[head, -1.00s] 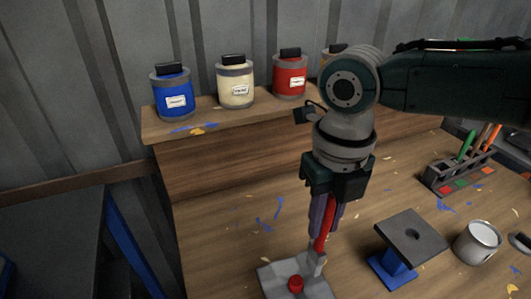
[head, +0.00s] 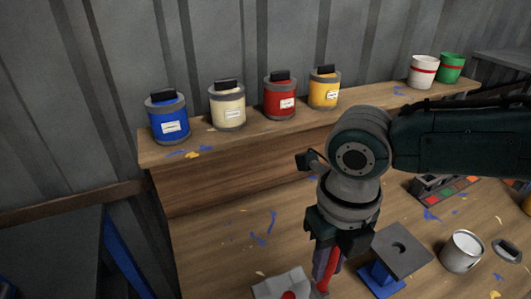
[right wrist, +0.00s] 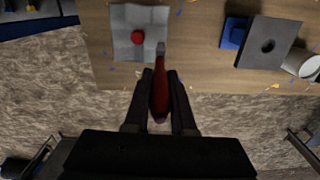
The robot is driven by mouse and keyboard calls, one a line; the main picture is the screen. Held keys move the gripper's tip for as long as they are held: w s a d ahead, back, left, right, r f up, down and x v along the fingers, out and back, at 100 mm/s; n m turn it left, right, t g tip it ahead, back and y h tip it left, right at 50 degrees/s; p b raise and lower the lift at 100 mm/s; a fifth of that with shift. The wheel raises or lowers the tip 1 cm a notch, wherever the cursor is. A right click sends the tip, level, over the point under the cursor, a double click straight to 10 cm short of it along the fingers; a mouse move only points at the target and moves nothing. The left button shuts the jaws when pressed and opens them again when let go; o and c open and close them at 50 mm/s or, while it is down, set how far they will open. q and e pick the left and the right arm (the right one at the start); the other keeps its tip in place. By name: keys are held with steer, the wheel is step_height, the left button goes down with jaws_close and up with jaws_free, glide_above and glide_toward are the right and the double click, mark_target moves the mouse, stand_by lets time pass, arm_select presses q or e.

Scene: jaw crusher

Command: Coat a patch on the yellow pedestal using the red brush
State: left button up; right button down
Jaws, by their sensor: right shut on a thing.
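My right gripper (head: 328,265) is shut on the red brush (head: 331,270), which points downward. In the right wrist view the gripper (right wrist: 160,100) has its fingers on both sides of the brush's red handle (right wrist: 160,95). The brush's grey end is beside the right edge of a grey sheet (right wrist: 123,50) with a round red spot or knob (right wrist: 138,36) on it. I cannot tell whether the brush touches anything. No yellow pedestal can be made out; only a bit of something yellow (head: 527,204) shows at the right edge of the head view. My left gripper is not in view.
A blue pedestal (head: 380,280) with a grey top plate (head: 402,262) stands right of the brush. Beside it is a can with pale contents (head: 462,252). Blue, cream, red and yellow jars (head: 323,90) line the back shelf. A brush rack (head: 432,190) is partly hidden by my arm.

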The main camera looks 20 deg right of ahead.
step_height(320, 180, up, 5)
steer(key=p, duration=0.5)
steer(key=shift+r, duration=0.1)
stand_by(0.9)
steer(key=shift+w+a, duration=0.1)
steer(key=shift+w, duration=0.05)
